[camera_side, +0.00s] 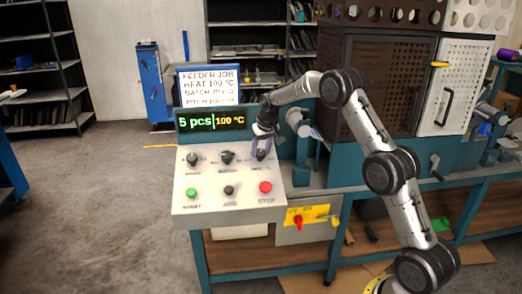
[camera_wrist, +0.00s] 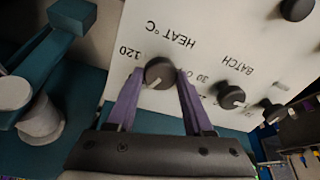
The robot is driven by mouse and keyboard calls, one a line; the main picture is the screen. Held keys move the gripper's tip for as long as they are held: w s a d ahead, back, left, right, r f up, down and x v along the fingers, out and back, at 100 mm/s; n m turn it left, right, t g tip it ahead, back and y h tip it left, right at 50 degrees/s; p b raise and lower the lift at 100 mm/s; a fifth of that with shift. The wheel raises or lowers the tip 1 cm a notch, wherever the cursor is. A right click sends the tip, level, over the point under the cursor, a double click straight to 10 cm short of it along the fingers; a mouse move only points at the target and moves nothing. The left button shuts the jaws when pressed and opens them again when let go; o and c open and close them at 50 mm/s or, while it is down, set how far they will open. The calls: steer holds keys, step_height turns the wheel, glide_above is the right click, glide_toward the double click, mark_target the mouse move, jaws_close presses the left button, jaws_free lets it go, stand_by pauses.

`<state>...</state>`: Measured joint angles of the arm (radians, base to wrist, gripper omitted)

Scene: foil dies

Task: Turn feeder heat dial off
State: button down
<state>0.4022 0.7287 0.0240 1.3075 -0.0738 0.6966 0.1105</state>
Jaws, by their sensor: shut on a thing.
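The heat dial (camera_wrist: 158,72) is a dark round knob with a white pointer mark, beside the "HEAT °C" label and the number 120 in the wrist view. Its pointer mark faces the lower left of that view. My gripper (camera_wrist: 160,78) has its two purple fingers on either side of the knob, shut on it. In the side view my gripper (camera_side: 262,152) is at the upper right dial of the white control panel (camera_side: 210,207) and mostly hides that dial. The display (camera_side: 211,123) reads 5 pcs and 100 °C.
The batch dial (camera_wrist: 231,96) is close beside the heat dial. Another dial (camera_side: 193,160) is at the panel's left. Green (camera_side: 191,193), black (camera_side: 229,190) and red (camera_side: 265,187) buttons line the front. A red switch (camera_side: 298,222) on yellow is below right. A job sign (camera_side: 208,86) stands behind.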

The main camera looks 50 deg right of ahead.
steer(key=n, duration=0.6)
steer(key=shift+y, duration=0.3)
steer(key=n, duration=0.5)
steer(key=shift+g, duration=0.4)
steer(key=n, duration=0.6)
steer(key=shift+n+g, duration=0.3)
steer(key=shift+g, duration=0.1)
steer(key=n, duration=0.5)
steer(key=shift+g, duration=0.3)
steer(key=shift+n, duration=0.3)
steer(key=shift+c, duration=1.5)
jaws_free()
steer(key=shift+w+a, duration=0.1)
step_height(320, 180, up, 14)
steer(key=s+a, duration=0.2)
steer(key=shift+f, duration=0.25)
